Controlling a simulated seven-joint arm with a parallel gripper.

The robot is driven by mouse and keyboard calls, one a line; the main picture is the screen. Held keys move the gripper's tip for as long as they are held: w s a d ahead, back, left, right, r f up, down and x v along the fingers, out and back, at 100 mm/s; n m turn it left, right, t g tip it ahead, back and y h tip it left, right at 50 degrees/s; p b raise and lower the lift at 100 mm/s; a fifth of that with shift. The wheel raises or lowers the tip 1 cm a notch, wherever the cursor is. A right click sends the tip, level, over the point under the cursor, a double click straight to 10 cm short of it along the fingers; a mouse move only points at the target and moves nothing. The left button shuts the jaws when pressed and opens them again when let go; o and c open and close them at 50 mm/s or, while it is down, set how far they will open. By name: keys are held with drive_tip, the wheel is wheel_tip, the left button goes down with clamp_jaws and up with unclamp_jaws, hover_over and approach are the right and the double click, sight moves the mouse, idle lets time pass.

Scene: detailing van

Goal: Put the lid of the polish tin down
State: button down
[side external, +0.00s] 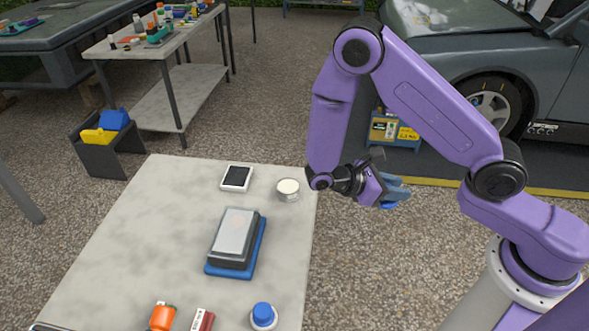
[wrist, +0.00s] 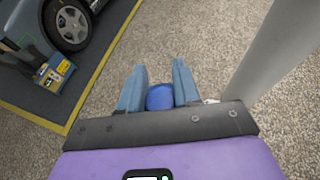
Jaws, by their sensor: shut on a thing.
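My gripper (side external: 397,192) is to the right of the table's right edge, above the gravel floor. Its fingers also show in the wrist view (wrist: 159,92), shut on a blue rounded thing, which looks like the lid (wrist: 160,97) of the polish tin. The fingers hide its sides, and in the side view only a little blue shows beneath them. A small round tin (side external: 288,189) with a pale cream top stands near the table's far right corner; it looks like the polish tin without its lid.
The grey table (side external: 150,235) holds a white-framed dark device (side external: 237,178), a grey block on a blue base (side external: 236,240), an orange-topped thing (side external: 162,317), a red-and-white box (side external: 203,321) and a blue-capped white container (side external: 263,316). The table's left part is clear. A car (side external: 480,60) stands behind.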

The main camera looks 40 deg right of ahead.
drive_tip(key=s+a+m+g+y, duration=0.8)
drive_tip(key=a+m+y, duration=0.2)
drive_tip(key=m+y, duration=0.25)
drive_tip(key=w+a+m+t+y, duration=0.3)
drive_tip(key=a+m+y, duration=0.3)
drive_tip(key=m+y, duration=0.2)
drive_tip(key=m+t+h, duration=0.1)
drive_tip(key=m+t, duration=2.2)
hover_over(288, 167)
drive_tip(key=shift+n, duration=0.25)
drive_tip(key=f, duration=0.7)
drive_tip(key=s+f, duration=0.1)
drive_tip(key=f, duration=0.2)
drive_tip(key=shift+a+f, duration=0.1)
drive_tip(key=shift+f, duration=0.2)
drive_tip(key=shift+w+f, duration=0.45)
drive_tip(key=shift+f, duration=1.55)
